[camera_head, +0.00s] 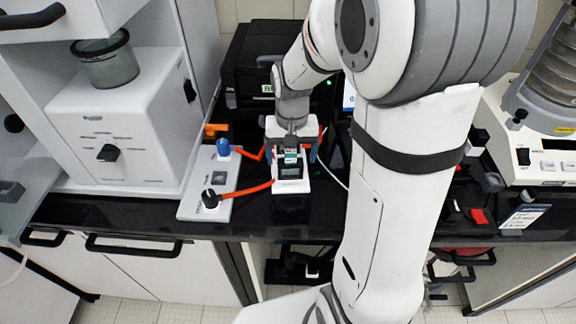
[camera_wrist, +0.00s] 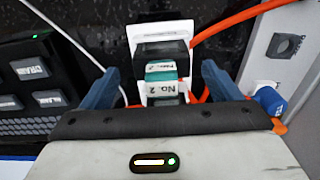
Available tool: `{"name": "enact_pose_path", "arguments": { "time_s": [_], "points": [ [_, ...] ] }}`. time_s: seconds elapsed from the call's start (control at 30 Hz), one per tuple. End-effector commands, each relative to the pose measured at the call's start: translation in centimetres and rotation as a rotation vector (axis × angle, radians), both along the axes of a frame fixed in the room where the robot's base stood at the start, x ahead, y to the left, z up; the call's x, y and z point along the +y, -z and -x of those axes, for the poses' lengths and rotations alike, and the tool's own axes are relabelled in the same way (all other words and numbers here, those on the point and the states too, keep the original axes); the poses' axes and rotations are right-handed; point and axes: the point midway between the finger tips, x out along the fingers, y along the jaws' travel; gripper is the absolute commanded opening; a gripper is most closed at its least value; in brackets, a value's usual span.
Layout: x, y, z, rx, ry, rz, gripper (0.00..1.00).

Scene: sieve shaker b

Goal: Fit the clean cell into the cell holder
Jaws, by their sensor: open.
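My gripper (camera_wrist: 160,72) is open in the wrist view, with one blue-grey finger on each side of a labelled teal-and-black piece (camera_wrist: 161,72), apart from it. A tag reading "No. 2" is on its near side. This piece looks like the cell, but I cannot tell for sure. In the head view my gripper (camera_head: 290,150) points down over the white body (camera_head: 291,186) near the bench's front edge. How the teal piece is seated is hidden.
A white panel (camera_head: 190,206) with blue and black knobs and a square socket lies to the left; orange tubes run from it towards the white body. A black device (camera_head: 262,55) stands behind. A white machine (camera_head: 120,125) stands farther left, and another (camera_head: 545,150) at right.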

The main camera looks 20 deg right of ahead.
Motion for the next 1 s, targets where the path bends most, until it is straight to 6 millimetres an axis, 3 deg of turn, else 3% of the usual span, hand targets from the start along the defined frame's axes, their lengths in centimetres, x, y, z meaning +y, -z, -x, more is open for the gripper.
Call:
{"name": "enact_pose_path", "arguments": {
  "time_s": [0.23,0.53,1.0],
  "points": [
    [0.2,3.4,0.1,0.003,0.0,0.0,0.84],
    [0.3,3.8,0.1,-0.001,-0.001,0.0,0.83],
    [0.3,3.7,0.1,-0.001,-0.002,0.0,0.44]
  ]
}}
